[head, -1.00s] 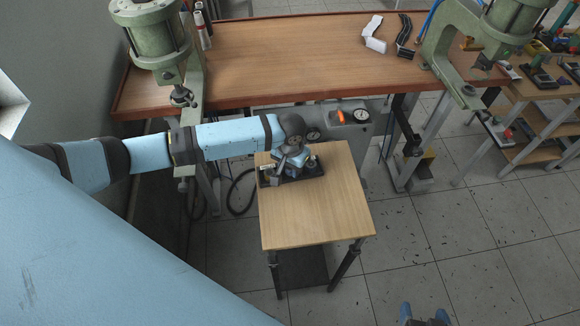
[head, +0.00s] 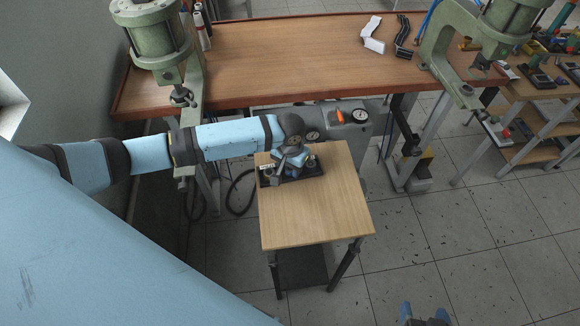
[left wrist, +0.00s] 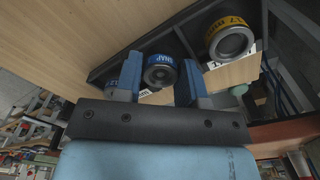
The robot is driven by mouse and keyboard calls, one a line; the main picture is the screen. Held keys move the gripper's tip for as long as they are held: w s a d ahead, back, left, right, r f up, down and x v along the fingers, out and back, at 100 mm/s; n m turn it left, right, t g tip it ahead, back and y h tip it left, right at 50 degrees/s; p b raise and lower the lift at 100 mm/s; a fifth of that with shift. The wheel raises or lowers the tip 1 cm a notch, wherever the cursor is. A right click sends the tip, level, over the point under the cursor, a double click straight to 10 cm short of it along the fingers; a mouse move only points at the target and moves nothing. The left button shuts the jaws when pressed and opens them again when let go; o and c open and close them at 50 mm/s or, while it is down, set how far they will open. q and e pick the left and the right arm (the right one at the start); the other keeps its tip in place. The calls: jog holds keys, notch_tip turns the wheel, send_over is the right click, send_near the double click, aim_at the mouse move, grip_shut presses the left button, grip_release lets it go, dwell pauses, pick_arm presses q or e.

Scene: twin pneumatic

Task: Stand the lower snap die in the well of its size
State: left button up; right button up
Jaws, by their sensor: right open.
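The dark tray (head: 316,172) lies at the far end of the small wooden table. My left gripper (head: 287,172) is over it, fingers pointing down. In the left wrist view, a dark round die with a blue band lettered SNAP (left wrist: 160,72) sits between the two blue fingers of my left gripper (left wrist: 162,78). It almost fills the gap; whether both fingers press on it I cannot tell. A yellow-banded round die (left wrist: 231,38) stands in the tray to its right. My right gripper (head: 425,315) is open and empty at the bottom edge, over the floor.
The near part of the small wooden table (head: 310,220) is bare. Behind it stands a long wooden bench (head: 290,60) with green presses at left (head: 155,40) and right (head: 445,45). A grey box with gauges (head: 345,125) sits between table and bench.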

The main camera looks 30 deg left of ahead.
pick_arm(q)
jog(key=shift+o, duration=0.3)
notch_tip(320, 180, up, 11)
jog(key=shift+a+r, duration=0.1)
jog(key=shift+r, duration=0.25)
pick_arm(e)
jog(key=shift+w+a+f, duration=0.15)
jog(key=shift+f, duration=0.2)
